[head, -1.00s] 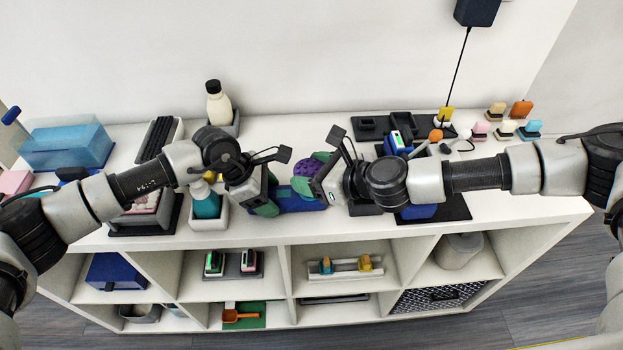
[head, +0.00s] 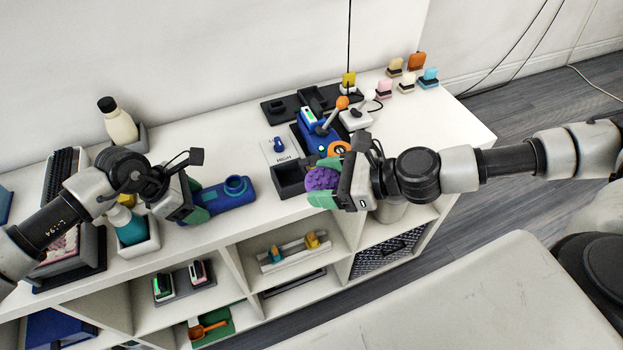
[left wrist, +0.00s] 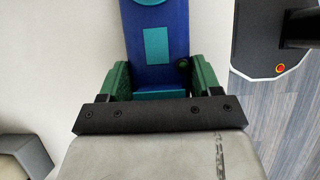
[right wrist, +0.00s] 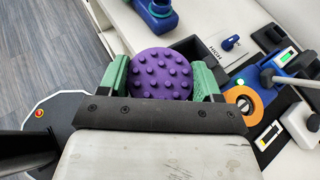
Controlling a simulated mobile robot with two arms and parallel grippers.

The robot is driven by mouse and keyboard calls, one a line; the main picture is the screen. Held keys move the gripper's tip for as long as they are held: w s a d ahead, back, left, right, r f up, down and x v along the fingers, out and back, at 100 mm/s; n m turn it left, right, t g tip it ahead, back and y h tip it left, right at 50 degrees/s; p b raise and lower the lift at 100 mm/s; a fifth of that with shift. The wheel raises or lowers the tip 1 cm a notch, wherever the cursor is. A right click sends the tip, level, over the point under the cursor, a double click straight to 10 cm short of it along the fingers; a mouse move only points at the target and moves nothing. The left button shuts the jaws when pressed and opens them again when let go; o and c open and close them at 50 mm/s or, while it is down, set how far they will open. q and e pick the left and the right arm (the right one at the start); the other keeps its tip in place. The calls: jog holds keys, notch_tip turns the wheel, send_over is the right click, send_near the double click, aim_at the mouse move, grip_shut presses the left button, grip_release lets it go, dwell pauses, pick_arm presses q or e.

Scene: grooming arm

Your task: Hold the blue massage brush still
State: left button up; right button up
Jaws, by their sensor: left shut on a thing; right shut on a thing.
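The blue massage brush (head: 229,193) has a long body with a teal patch and a teal ring at its far end. It lies on or just over the white shelf top; I cannot tell if it touches. My left gripper (head: 194,204) is shut on its near end, with green fingers on both sides, as the left wrist view (left wrist: 150,80) shows. My right gripper (head: 324,188) is shut on a purple studded head (right wrist: 160,74). This head is apart from the brush, to its right near the shelf's front edge.
A dark open box (head: 288,182) and a white panel marked HIGH (head: 282,150) lie between and behind the grippers. A blue device with an orange ring (head: 318,137) stands behind the right gripper. A teal bottle (head: 128,226) stands left of the left gripper.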

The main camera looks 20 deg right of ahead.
aim_at(325, 180)
pick_arm(q)
jog(key=shift+f, duration=0.15)
pick_arm(e)
jog(key=shift+r, duration=3.7)
pick_arm(q)
jog(key=o, duration=1.3)
jog(key=shift+c, duration=0.2)
jog(key=shift+a, duration=0.1)
jog(key=d+r+p+v, duration=0.1)
jog(key=p+v, duration=0.1)
jog(key=v, duration=0.7)
jog(key=d+r+p+v, duration=0.1)
jog(key=d+p+v, duration=0.1)
jog(key=v, duration=0.8)
jog(key=shift+d, duration=0.2)
pick_arm(e)
notch_tip(325, 180, up, 4)
jog(key=shift+f, duration=0.15)
pick_arm(q)
jog(key=shift+f, duration=0.1)
pick_arm(e)
jog(key=shift+f, duration=0.1)
